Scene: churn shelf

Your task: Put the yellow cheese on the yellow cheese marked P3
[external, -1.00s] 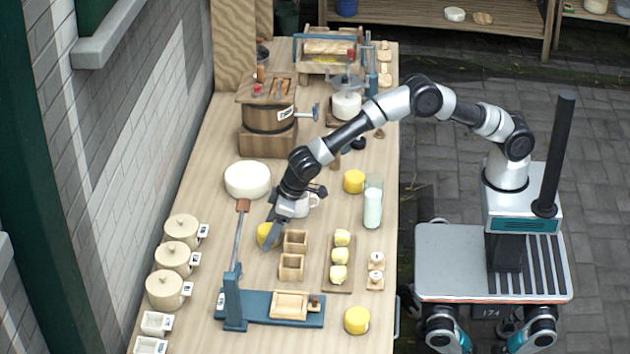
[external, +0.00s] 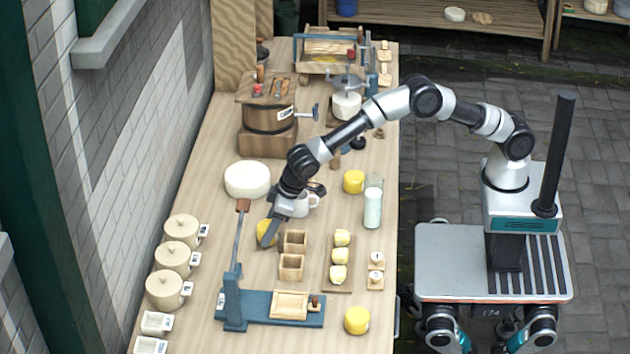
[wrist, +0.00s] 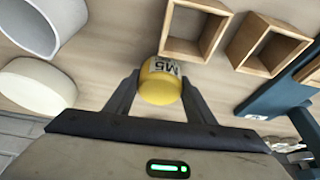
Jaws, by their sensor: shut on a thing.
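My gripper (wrist: 161,95) is shut on a yellow cheese (wrist: 160,88), a short round block with a pale label whose dark characters look like M5. In the external view this cheese (external: 264,229) is partly hidden by my gripper (external: 267,235), low at the table, left of the small wooden boxes. I cannot tell if it touches the table. Two other yellow cheeses stand on the table: one (external: 354,181) beside the milk glass, one (external: 357,320) at the front right. No P3 mark is readable on either.
Two open wooden boxes (external: 292,267) stand just right of the held cheese. Lidded pots (external: 173,258) line the left edge.

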